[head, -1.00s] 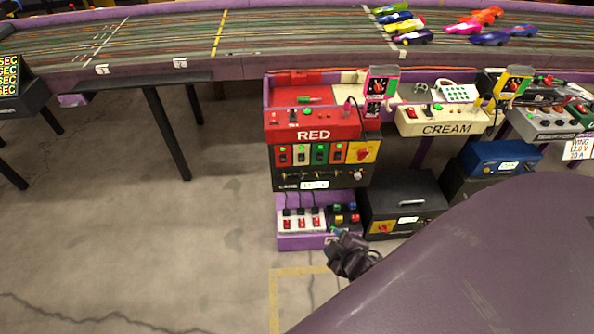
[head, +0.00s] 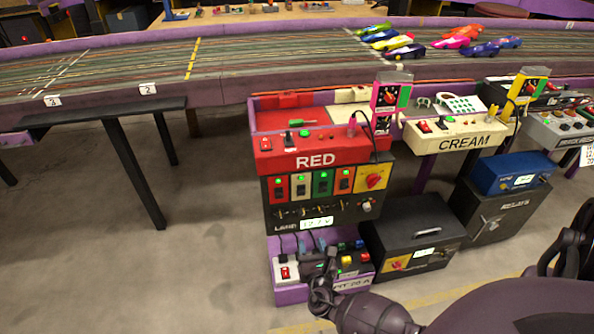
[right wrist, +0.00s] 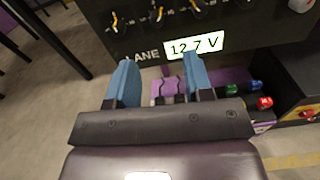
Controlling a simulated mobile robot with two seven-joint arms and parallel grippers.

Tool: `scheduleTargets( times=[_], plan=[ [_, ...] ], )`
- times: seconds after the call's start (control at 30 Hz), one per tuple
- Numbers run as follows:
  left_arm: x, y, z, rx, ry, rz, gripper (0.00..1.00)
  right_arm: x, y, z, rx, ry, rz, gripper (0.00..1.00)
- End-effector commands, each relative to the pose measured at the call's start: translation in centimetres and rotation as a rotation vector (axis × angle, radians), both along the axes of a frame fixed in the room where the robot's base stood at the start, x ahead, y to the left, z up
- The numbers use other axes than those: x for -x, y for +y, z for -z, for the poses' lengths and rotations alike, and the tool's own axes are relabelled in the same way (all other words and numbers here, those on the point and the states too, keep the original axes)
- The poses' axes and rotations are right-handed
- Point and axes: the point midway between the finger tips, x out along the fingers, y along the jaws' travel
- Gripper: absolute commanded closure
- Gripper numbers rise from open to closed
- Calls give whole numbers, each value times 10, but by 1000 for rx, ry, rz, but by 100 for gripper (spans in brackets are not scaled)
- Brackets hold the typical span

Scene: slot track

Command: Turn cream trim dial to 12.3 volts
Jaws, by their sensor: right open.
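The black lane panel (head: 335,195) under the RED box carries a row of small dials with pale pointers. The second dial from the left (head: 305,211) sits below the cream switch plate (head: 299,187); it also shows in the right wrist view (right wrist: 156,13). A pale round knob (head: 367,206) is at the panel's right end. No readable label shows which is the cream trim dial. The display (right wrist: 195,45) reads 12.7 V. My right gripper (right wrist: 158,62) is open and empty, its blue fingers below the dials and apart from them. My left gripper is not in view.
Below the panel stands a purple tray (head: 291,296) with switches and coloured buttons. A black box (head: 410,235) is right of it. The CREAM control box (head: 455,135) is further right. Open floor (head: 200,270) lies to the left.

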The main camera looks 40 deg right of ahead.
Motion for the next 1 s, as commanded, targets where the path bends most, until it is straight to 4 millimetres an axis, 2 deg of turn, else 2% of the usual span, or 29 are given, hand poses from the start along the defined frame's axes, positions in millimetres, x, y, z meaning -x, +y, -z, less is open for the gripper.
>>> scheduleTargets(
  times=[0.03, 0.27, 0.73, 1.0],
  plan=[
    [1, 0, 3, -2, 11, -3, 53, -1, 1, 5, 32, 14, -7, 53],
    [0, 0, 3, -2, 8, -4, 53, -17, -6, 4, 60, 18, -14, 53],
    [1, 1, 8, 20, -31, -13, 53, -79, -46, 6, 56, 21, -13, 53],
    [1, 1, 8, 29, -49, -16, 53, -94, -55, 4, 55, 18, -13, 53]
  ],
)
